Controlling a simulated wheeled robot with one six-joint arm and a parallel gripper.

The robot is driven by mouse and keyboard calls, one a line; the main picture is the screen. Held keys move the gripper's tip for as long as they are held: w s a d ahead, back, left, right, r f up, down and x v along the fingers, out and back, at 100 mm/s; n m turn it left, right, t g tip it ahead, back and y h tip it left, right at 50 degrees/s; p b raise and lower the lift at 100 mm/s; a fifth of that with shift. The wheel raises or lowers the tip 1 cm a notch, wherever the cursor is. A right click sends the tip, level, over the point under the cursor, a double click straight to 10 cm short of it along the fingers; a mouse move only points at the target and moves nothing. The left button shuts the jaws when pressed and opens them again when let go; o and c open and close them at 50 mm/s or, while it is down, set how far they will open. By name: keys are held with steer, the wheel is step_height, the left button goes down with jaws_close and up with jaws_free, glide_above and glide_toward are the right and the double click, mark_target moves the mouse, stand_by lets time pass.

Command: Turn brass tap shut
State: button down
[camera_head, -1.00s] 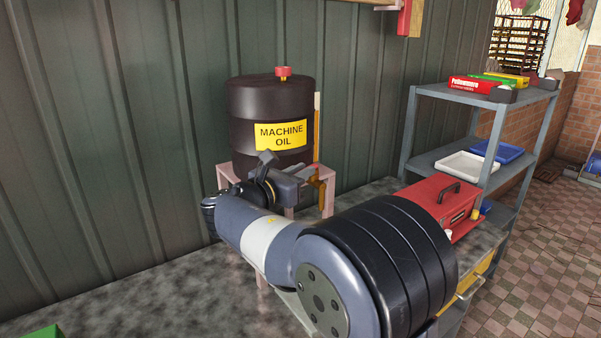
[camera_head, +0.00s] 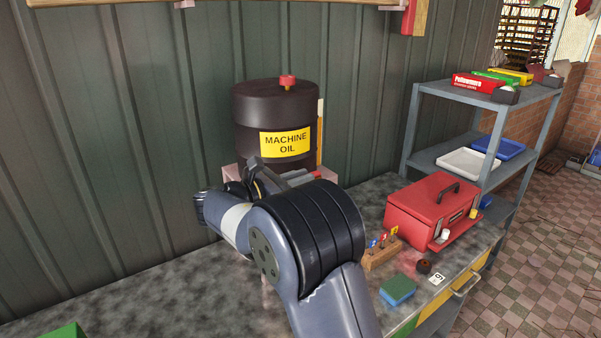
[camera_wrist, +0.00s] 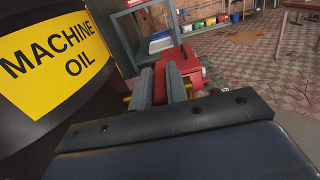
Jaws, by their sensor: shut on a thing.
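The black oil drum (camera_head: 275,115) with a yellow "MACHINE OIL" label stands upright at the back against the wall. My gripper (camera_head: 305,178) is low at the drum's front right, where the tap is, and mostly hides it in the head view. Only small brass bits show beside the fingers, so the tap's exact angle cannot be told. The drum's label (camera_wrist: 55,58) fills the left of the wrist view.
A red toolbox (camera_head: 425,205) stands on the bench to the right. A wooden block (camera_head: 381,253) with small coloured tags, a green-blue sponge (camera_head: 397,290) and a small dark round item (camera_head: 424,266) lie before it. A grey shelf (camera_head: 440,155) stands behind. The bench's left is mostly clear.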

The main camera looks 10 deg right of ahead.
steer(key=c, duration=1.4)
jaws_free()
steer(key=shift+a, duration=0.1)
steer(key=b+v, duration=0.2)
steer(key=v, duration=0.8)
steer(key=shift+a, duration=0.3)
